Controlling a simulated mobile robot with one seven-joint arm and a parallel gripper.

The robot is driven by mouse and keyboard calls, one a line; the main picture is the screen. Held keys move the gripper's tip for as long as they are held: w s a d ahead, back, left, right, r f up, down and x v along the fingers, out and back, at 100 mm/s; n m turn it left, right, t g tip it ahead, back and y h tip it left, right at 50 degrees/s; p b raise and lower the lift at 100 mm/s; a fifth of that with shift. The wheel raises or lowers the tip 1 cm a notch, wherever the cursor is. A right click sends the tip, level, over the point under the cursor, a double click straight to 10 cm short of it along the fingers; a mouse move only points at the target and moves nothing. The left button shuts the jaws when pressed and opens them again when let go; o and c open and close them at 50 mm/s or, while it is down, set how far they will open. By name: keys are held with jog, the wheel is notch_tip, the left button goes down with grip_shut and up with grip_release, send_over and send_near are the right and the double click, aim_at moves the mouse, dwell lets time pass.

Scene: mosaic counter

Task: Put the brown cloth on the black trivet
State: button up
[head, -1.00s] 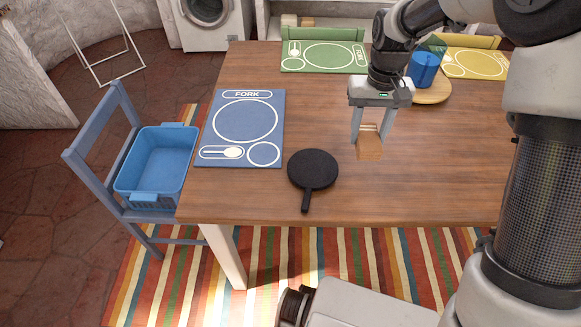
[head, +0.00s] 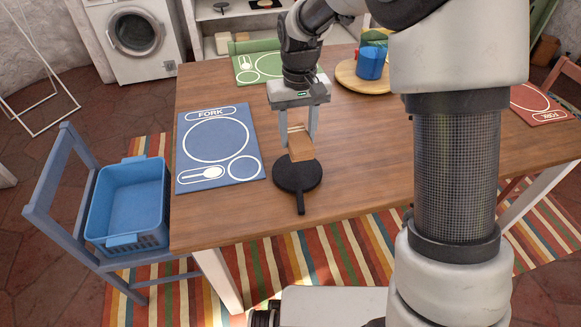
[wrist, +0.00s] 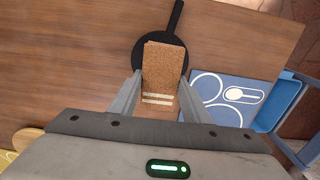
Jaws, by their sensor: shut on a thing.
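The brown cloth (head: 300,148) is a small folded piece with pale stripes at one end. My gripper (head: 298,138) is shut on it and holds it above the table at the far edge of the black trivet. The black trivet (head: 298,179) is round with a short handle pointing to the table's near edge. In the wrist view the cloth (wrist: 163,68) sits between my fingers (wrist: 160,92) and covers part of the trivet (wrist: 140,55). I cannot tell the exact gap between cloth and trivet.
A blue placemat (head: 217,180) lies left of the trivet on the wooden table (head: 375,165). A round wooden board (head: 350,82) with a blue container (head: 370,64) stands at the back. A blue basket (head: 128,205) rests on the chair at left. Table right of the trivet is clear.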

aim_at(297, 170)
notch_tip(297, 170, down, 9)
jog(key=shift+f+b, duration=0.1)
jog(key=shift+b, duration=0.85)
jog(key=shift+f, duration=0.2)
jog(key=o, duration=1)
jog(key=shift+r, duration=0.1)
